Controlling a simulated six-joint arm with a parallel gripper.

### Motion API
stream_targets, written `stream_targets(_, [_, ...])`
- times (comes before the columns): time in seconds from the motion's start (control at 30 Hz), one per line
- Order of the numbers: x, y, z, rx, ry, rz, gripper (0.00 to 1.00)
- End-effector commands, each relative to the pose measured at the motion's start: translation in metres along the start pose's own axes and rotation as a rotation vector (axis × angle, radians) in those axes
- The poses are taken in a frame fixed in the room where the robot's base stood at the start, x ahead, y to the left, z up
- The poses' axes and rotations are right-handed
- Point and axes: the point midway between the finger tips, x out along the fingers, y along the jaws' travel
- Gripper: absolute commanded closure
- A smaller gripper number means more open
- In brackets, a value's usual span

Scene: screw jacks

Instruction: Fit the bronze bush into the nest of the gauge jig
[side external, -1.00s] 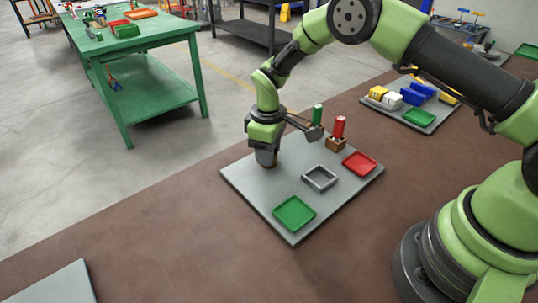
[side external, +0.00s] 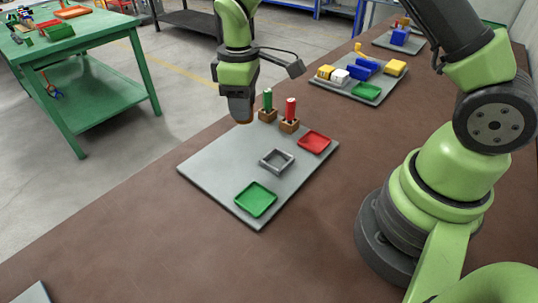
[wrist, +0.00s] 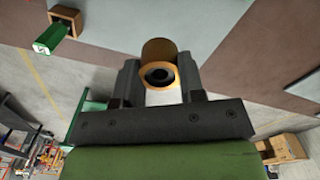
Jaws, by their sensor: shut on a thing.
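The bronze bush (wrist: 160,48) is a short golden-brown cylinder with a dark bore. In the wrist view it sits between the two dark fingers of my gripper (wrist: 160,72), one on each side. In the side view my gripper (side external: 241,112) points down, and the bush's lower edge (side external: 244,122) just shows beneath it, raised above the back of the grey board. The gauge jig's nest appears to be the small grey square frame (side external: 264,163) on the board, open at the top and empty. The gripper is behind it and to its left.
Green (side external: 268,99) and red (side external: 291,108) plugs stand in wooden blocks close right of my gripper. A red tray (side external: 314,142) and a green tray (side external: 256,200) lie on the grey board (side external: 205,165). The board's left part is clear.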

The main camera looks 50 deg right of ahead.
Motion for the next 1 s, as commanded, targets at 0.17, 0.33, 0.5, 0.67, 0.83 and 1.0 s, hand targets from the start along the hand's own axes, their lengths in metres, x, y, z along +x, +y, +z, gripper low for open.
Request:
stream_targets(0.17, [-0.002, -0.006, 0.041, 0.005, 0.002, 0.0, 0.93])
stream_targets(0.33, [-0.002, -0.012, 0.064, 0.006, 0.005, 0.0, 0.93])
stream_targets(0.5, [0.018, -0.014, 0.071, 0.006, 0.0, -0.003, 0.93])
stream_targets(0.67, [0.047, -0.014, 0.071, 0.006, 0.0, -0.003, 0.93])
stream_targets(0.83, [0.064, -0.014, 0.07, 0.005, 0.001, -0.002, 0.93])
stream_targets(1.0, [0.09, -0.015, 0.07, 0.006, 0.0, -0.003, 0.93])
